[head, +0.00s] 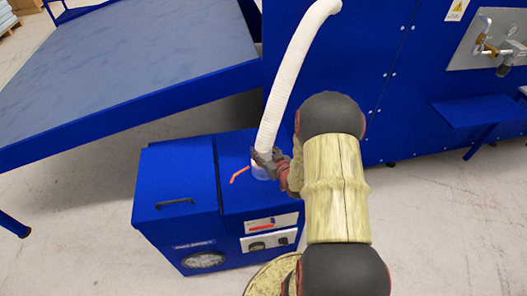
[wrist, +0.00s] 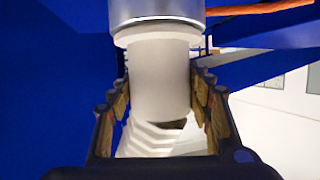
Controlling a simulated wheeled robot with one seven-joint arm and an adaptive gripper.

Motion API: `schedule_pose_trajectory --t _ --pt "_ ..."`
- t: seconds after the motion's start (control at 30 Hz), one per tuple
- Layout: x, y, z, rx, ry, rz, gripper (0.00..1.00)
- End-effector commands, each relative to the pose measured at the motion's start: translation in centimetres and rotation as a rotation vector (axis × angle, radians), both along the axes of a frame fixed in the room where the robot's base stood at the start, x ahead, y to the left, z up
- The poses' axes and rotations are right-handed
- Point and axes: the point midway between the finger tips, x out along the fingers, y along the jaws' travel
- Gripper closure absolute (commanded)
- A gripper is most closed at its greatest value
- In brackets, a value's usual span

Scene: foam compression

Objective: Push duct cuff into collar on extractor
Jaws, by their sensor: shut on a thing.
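The white ribbed duct (head: 292,68) hangs down from upper right to the blue extractor (head: 180,175) in the head view. My gripper (head: 266,160) is at its lower end, just above the extractor's top. In the wrist view my gripper (wrist: 162,88) has a finger on each side of the smooth white cuff (wrist: 160,70) and is shut on it. The grey metal collar (wrist: 156,12) lies in line with the cuff, with a pale rim between them. The cuff's end meets this rim; how deep it sits I cannot tell. The fingers hide the cuff in the head view.
An orange-red lever (head: 239,174) stands beside the collar on the extractor's top. A large blue table (head: 120,75) lies to the left and a tall blue machine (head: 345,50) behind. A blue shelf (head: 480,108) juts out at right. The front floor is partly clear.

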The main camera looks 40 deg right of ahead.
Motion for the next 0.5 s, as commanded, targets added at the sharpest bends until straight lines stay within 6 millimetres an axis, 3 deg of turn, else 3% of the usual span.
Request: schedule_pose_trajectory --t 0.1,0.13,0.5 --pt "0.0 -0.01 0.03 0.0 0.0 0.0 0.8" --pt "0.0 -0.01 0.03 0.0 0.0 0.0 0.49" --pt "0.0 -0.01 0.04 0.0 0.0 0.0 0.29"
